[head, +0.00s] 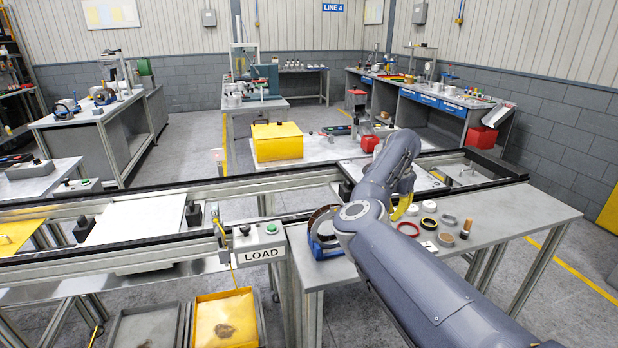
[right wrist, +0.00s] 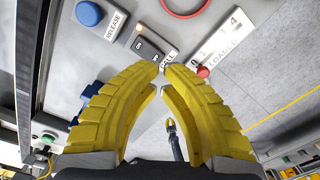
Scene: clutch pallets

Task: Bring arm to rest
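My right arm enters the head view from the lower right and reaches over the grey bench. Its gripper (head: 404,207) is mostly hidden behind the arm, with a bit of yellow finger showing above the bench. In the right wrist view the two yellow ridged fingers of the right gripper (right wrist: 162,72) lean together and their tips nearly meet.
Rings and small cylinders, among them a red ring (head: 408,229), lie right of the arm on the bench (head: 500,232). The LOAD box (head: 258,240) and conveyor rails lie further left.

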